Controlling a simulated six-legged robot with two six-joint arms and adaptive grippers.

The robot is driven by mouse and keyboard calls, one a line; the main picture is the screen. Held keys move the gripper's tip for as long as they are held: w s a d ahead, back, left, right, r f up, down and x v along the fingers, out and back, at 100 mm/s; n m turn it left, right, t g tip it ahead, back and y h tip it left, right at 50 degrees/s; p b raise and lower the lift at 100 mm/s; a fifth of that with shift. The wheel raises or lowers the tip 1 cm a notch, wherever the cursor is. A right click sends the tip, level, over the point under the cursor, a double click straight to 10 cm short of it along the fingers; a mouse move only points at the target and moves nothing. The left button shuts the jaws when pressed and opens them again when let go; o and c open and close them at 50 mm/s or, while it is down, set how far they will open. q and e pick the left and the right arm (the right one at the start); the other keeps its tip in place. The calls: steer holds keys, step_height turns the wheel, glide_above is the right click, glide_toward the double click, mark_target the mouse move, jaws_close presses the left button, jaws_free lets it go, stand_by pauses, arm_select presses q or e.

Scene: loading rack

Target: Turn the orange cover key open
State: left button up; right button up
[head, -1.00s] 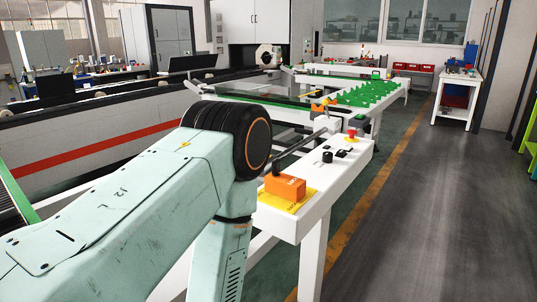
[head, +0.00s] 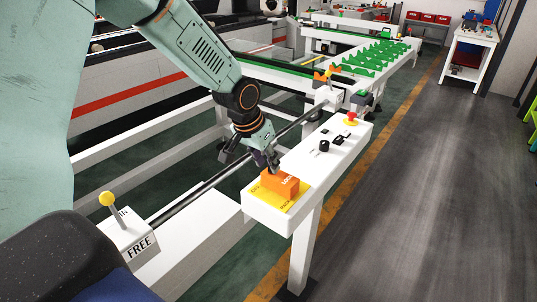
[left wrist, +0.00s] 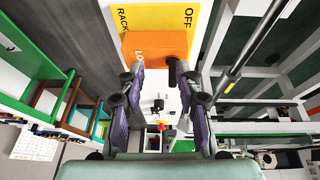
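The orange cover key (head: 280,183) is a block with white lettering on top. It sits on a yellow plate (head: 299,203) at the near end of a white control panel. My left gripper (head: 266,160) is just above and behind the block, pointing down. In the left wrist view the orange block (left wrist: 150,45) lies ahead of the gripper (left wrist: 165,78), whose two fingers are apart with nothing held between them. A dark cylindrical piece shows by the block's edge there. I cannot tell whether a finger touches the block. My right gripper is not in view.
The white panel (head: 330,160) also carries a black knob (head: 324,146), switches and a red button (head: 352,117). A lever box marked FREE (head: 130,240) with a yellow knob stands at the left. White rails run behind the panel. The grey floor at the right is clear.

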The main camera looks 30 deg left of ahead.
arm_select(q)
step_height(320, 180, up, 4)
steer(key=w+a, duration=0.1)
steer(key=w, duration=0.1)
steer(key=shift+y, duration=0.3)
steer(key=x, duration=0.4)
steer(key=a+x, duration=0.1)
steer(key=x, duration=0.2)
steer(key=shift+s+f, duration=0.1)
steer(key=shift+w+d+f, duration=0.35)
steer(key=shift+w+d, duration=0.1)
steer(key=shift+d, duration=0.15)
steer(key=shift+s+a, duration=0.15)
steer(key=shift+a, duration=0.15)
steer(key=shift+s+a, duration=0.15)
steer(key=shift+a, duration=0.1)
steer(key=shift+c, duration=1.4)
steer(key=shift+d, duration=0.4)
steer(key=c, duration=0.4)
steer(key=shift+a, duration=0.2)
jaws_close()
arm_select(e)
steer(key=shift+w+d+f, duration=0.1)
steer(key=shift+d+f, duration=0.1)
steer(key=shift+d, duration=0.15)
arm_select(q)
steer(key=shift+d, duration=0.1)
